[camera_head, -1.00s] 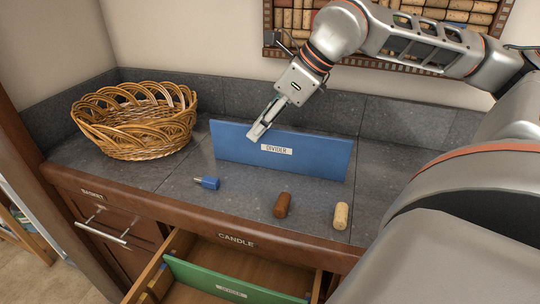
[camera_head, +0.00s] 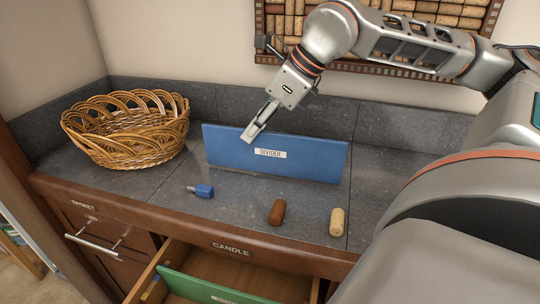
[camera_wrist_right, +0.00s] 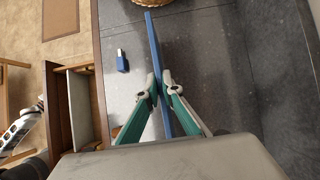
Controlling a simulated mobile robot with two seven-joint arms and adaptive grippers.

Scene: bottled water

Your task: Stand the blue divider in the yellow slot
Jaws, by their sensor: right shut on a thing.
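The blue divider (camera_head: 300,168), a flat board with a white label, stands upright on its long edge on the grey counter. My right gripper (camera_head: 250,136) is shut on its top edge, left of its middle. In the right wrist view the two fingers (camera_wrist_right: 161,92) close on either side of the thin divider (camera_wrist_right: 155,45). The open drawer (camera_head: 264,272) marked CANDLE is below the counter, with a green divider (camera_head: 195,287) standing across it. I cannot make out a yellow slot in these frames.
A wicker basket (camera_head: 130,130) stands at the back left of the counter. A blue USB stick (camera_head: 203,191), a dark brown cork (camera_head: 276,212) and a light cork (camera_head: 337,221) lie in front of the divider. A cork board hangs on the wall behind.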

